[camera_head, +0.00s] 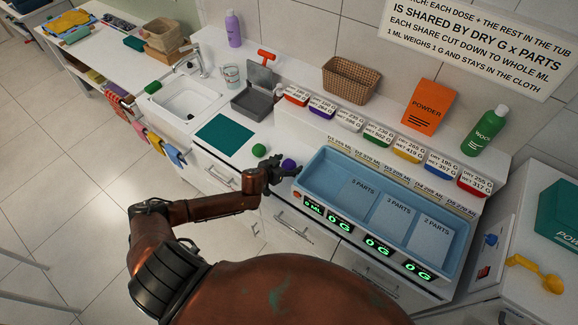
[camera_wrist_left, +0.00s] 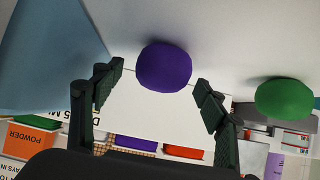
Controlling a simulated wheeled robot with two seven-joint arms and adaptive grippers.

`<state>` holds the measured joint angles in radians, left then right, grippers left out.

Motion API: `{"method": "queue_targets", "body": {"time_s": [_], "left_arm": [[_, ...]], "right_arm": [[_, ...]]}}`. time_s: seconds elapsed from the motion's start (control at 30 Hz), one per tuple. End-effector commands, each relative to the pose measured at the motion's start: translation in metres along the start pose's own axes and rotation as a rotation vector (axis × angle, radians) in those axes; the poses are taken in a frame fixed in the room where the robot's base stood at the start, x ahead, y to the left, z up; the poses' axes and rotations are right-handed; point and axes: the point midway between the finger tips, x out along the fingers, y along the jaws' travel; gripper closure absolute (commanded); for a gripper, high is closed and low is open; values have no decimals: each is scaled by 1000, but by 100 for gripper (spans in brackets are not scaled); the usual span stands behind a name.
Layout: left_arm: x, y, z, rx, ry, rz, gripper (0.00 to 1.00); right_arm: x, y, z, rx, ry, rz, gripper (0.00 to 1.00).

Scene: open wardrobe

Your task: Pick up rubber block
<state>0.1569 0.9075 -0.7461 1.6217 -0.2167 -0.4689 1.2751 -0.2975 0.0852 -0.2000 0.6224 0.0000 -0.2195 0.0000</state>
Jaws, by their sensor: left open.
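I cannot make out anything that is clearly a rubber block. A purple ball (camera_head: 289,164) lies on the white counter just left of the blue tray. In the left wrist view the purple ball (camera_wrist_left: 164,66) sits between and slightly beyond my open fingers, with a gap on both sides. My left gripper (camera_head: 279,174) is open and empty, low at the counter's front edge beside the purple ball. A green ball (camera_head: 259,150) lies a little to the left; it also shows in the left wrist view (camera_wrist_left: 284,98). My right gripper is not in view.
The blue tray (camera_head: 311,157) with marked compartments stands right of my gripper. Behind it is a shelf with several coloured labelled bins (camera_head: 378,135), an orange powder box (camera_head: 430,107) and a green bottle (camera_head: 484,130). A teal mat (camera_head: 224,134) and a sink (camera_head: 184,100) lie left.

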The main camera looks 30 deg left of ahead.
Motion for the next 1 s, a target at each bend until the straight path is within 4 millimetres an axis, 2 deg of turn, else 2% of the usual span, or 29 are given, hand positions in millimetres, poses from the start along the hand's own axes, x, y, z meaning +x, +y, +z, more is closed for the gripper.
{"method": "queue_targets", "body": {"time_s": [0.23,0.5,0.9,1.0], "left_arm": [[2,1,-1,1,1,2,34],[2,1,-1,1,0,2,53],[2,0,0,1,0,1,80],[2,1,-1,1,0,2,84]], "right_arm": [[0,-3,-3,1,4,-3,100],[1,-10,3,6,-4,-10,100],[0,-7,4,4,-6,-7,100],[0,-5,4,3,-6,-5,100]]}}
